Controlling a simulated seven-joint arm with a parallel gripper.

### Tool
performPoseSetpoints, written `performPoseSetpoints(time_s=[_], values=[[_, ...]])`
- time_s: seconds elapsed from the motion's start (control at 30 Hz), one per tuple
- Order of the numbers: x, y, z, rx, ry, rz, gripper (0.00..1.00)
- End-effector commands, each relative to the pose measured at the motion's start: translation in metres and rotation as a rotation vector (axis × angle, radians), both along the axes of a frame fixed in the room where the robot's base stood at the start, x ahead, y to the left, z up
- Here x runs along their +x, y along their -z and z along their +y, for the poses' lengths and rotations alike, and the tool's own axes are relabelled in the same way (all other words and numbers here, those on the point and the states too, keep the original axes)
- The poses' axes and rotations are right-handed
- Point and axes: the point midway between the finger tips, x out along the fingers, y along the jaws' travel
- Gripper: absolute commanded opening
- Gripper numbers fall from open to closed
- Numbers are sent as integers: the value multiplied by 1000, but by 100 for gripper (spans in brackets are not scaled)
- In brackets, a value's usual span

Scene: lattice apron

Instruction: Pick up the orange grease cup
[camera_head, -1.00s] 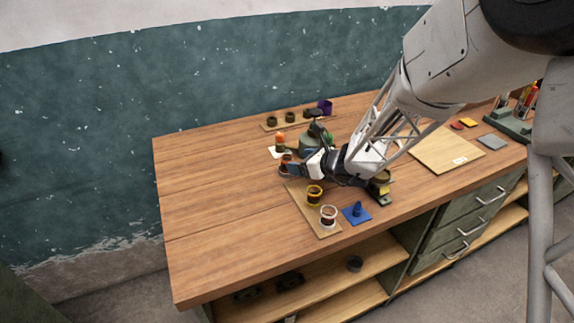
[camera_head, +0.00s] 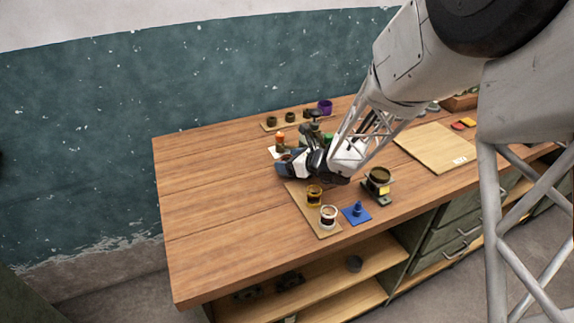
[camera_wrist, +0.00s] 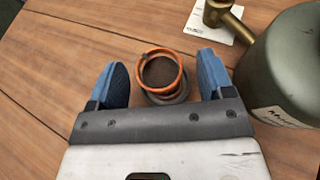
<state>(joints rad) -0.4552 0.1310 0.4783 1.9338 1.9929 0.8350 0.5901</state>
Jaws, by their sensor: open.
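The orange grease cup (camera_wrist: 160,72) shows in the wrist view, upright, with an orange rim and dark contents. It stands between the two blue fingertips of my gripper (camera_wrist: 161,84). In the head view my gripper (camera_head: 283,168) is low over the wooden workbench and hides most or all of this cup.
A green canister (camera_wrist: 285,65) with a brass spout stands close right of my gripper. A board (camera_head: 320,226) holds a yellow cup (camera_head: 314,194) and a white cup (camera_head: 328,215). A blue piece (camera_head: 357,212) lies beside it. The bench's left side (camera_head: 210,200) is clear.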

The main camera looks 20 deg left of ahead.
Motion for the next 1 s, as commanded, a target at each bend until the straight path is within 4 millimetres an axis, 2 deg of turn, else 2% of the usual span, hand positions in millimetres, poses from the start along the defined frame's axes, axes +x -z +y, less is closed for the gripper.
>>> performPoseSetpoints(time_s=[0.5,0.9,1.0], values=[[0,0,0,0,0,0,74],[0,0,0,0,0,0,15],[0,0,0,0,0,0,14]])
